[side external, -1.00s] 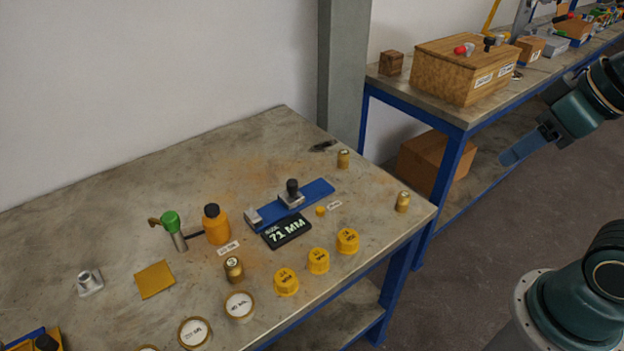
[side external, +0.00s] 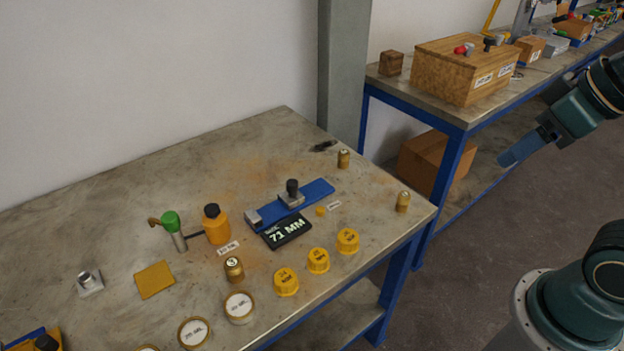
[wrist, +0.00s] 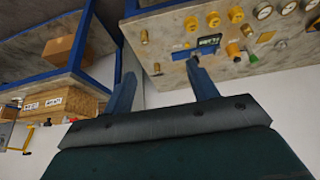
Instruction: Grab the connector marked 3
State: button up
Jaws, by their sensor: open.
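The connector marked 3 (side external: 234,268) is a short brass cylinder with a "3" on its pale top. It stands upright near the bench's front edge, in front of the orange bottle. Two similar brass cylinders stand at the bench's right, one farther back (side external: 344,159) and one near the corner (side external: 403,201); no mark on them is readable. My gripper (side external: 512,155) is off to the right, above the floor and well away from the bench. In the wrist view my gripper (wrist: 160,74) is open, its blue fingers wide apart with nothing between them.
Three yellow caps (side external: 318,260) and round gauges (side external: 239,306) flank the marked connector along the front. Behind it are the orange bottle (side external: 216,225), a green-topped tool (side external: 171,224), a blue slide fixture (side external: 315,190) and a "71 MM" display (side external: 287,231). A second bench carries a wooden box (side external: 465,68).

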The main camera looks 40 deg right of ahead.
jog(key=w+a+r+n+g, duration=0.1)
jog(key=w+a+r+n, duration=0.15)
jog(key=w, duration=0.25)
jog(key=w+a+r+n, duration=0.1)
jog(key=w+a+n, duration=0.1)
jog(key=w+n, duration=0.25)
jog(key=n+g, duration=0.5)
jog(key=n, duration=1.2)
send_over(232, 262)
notch_tip(232, 262, down, 20)
jog(key=shift+f, duration=0.25)
jog(key=shift+f, duration=0.1)
jog(key=shift+f, duration=4.2)
